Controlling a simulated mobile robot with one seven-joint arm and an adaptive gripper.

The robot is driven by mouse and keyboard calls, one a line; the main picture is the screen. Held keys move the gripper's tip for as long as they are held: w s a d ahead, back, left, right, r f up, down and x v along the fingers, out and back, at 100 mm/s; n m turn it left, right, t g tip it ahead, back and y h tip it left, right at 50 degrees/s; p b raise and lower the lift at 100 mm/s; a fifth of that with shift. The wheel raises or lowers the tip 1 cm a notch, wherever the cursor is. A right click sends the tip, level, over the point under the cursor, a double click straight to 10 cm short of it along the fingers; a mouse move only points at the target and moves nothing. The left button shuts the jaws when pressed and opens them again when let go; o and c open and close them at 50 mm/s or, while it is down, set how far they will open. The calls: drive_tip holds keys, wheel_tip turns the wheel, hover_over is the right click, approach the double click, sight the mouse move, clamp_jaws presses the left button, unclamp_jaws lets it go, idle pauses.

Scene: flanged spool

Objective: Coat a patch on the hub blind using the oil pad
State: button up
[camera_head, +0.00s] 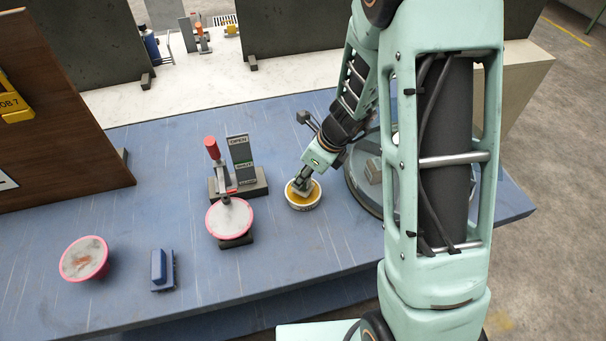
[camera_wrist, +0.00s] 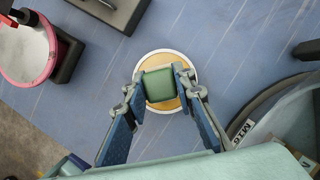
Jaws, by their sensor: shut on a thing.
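My gripper (camera_wrist: 163,92) is shut on a small green block (camera_wrist: 161,84), which looks like the oil pad. In the head view, my gripper (camera_head: 300,185) points down at a round pale-rimmed dish (camera_head: 304,205) with an amber inside. The dish also shows behind the block in the wrist view (camera_wrist: 165,54); I cannot tell whether the block touches it. A pink-rimmed grey disc (camera_head: 229,217) is at a clamp stand (camera_head: 240,186) left of my gripper. A second pink-rimmed disc (camera_head: 84,258) lies at far left. No label shows which thing is the hub blind.
A large grey round part (camera_head: 357,181) stands at right, partly hidden by my arm. A blue block (camera_head: 162,270) lies near the front of the blue table (camera_head: 310,250). A brown panel (camera_head: 55,120) rises at left. The table in front of the dish is clear.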

sight(298, 172)
drive_tip(key=shift+s+f+b, duration=0.1)
drive_tip(key=shift+f+b, duration=0.35)
drive_tip(key=shift+f, duration=0.15)
idle(1.8)
drive_tip(key=shift+r, duration=0.1)
wheel_tip(298, 172, up, 5)
drive_tip(key=p, duration=0.5)
drive_tip(key=shift+r, duration=1)
